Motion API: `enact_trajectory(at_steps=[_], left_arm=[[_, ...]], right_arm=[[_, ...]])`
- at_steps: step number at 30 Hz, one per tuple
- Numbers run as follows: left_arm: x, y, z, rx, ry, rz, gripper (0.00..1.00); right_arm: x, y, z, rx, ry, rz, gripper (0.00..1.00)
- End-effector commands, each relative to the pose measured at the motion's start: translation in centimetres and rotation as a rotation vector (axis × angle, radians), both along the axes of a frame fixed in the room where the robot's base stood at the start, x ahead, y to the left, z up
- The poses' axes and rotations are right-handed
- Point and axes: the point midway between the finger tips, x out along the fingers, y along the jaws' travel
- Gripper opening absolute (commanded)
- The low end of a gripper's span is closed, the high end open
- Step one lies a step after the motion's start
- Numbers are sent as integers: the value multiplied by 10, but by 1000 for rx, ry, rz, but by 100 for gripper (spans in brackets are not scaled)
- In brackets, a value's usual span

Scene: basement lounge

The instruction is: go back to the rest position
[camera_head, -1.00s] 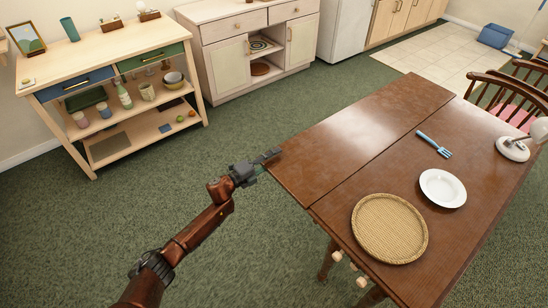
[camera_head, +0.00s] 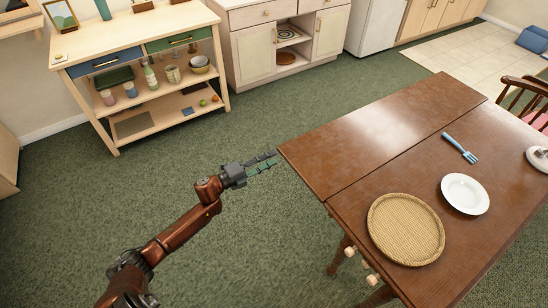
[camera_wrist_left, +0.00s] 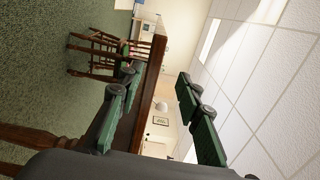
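My left gripper (camera_head: 264,163) is in the head view, left of the wooden table's (camera_head: 340,147) near-left corner and over the green carpet. Its two fingers stand apart with nothing between them. In the left wrist view the green-padded fingers of the left gripper (camera_wrist_left: 160,115) are spread wide, with the table edge (camera_wrist_left: 152,75) and a far wall seen beyond them. My right gripper shows in neither view.
A shelf unit (camera_head: 140,50) stands at the back left. Chairs (camera_head: 525,100) stand at the right. The carpet between shelf and table is clear.

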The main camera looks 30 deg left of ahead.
Motion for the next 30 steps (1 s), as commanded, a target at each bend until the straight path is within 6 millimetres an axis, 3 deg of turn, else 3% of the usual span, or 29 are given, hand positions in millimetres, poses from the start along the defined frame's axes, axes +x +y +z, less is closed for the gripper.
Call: enact_trajectory(at_steps=[13, 17, 20, 23, 26, 30], left_arm=[[0, -1, 0, -1, 0, 0, 33], [-4, 5, -19, -32, 40, 33, 33], [-15, 18, -62, -103, 132, 114, 33], [-37, 36, -124, -199, 263, 233, 33], [-69, 51, -189, -297, 401, 362, 33], [-127, 63, -273, -419, 584, 533, 33]], right_arm=[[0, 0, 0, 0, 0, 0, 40], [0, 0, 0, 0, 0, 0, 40], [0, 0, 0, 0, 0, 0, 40], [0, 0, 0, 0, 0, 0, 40], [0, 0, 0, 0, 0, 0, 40], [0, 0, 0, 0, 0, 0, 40]])
